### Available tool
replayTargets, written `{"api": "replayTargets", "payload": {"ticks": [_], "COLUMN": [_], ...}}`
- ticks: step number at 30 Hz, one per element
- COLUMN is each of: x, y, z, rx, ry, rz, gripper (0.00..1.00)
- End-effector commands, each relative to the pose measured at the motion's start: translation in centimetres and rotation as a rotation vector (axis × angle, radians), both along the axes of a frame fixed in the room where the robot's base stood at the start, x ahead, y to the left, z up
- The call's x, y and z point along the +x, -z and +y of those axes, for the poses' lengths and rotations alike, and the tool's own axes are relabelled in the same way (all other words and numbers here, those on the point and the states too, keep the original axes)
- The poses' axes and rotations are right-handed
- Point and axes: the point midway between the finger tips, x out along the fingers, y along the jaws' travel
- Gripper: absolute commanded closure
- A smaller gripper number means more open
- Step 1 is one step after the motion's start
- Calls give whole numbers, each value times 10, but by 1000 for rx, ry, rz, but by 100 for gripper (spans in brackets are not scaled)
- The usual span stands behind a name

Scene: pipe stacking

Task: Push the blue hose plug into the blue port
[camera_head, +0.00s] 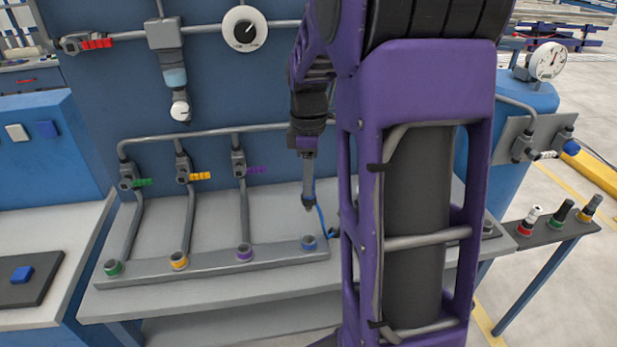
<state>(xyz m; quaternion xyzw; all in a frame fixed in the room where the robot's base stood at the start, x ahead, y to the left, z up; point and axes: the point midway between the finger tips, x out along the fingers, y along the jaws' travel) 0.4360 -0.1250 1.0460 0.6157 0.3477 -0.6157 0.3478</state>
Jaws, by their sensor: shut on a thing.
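The blue port (308,243) is the rightmost ring-shaped port on the grey manifold bar. My gripper (308,182) points straight down above it, shut on a slim grey plug (308,203). I take this for the blue hose plug, as a thin blue hose (321,222) hangs just to its right. The plug looks upright, its lower end apart from the port with a gap between them. Its exact sideways alignment is hard to judge from this one view. My purple arm hides the hose's further run.
The manifold bar (208,268) also carries green (113,267), yellow (179,260) and purple (244,251) ports. Valves and pipes stand behind it against the blue panel (222,85). Several coloured plugs stand on a side shelf (545,232) at right.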

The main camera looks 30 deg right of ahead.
Motion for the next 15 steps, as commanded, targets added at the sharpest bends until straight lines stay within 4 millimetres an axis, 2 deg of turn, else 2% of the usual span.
{"api": "replayTargets", "payload": {"ticks": [15], "x": [0], "y": [67], "z": [0], "rx": [1], "ry": [0], "rz": [1], "gripper": [100]}}
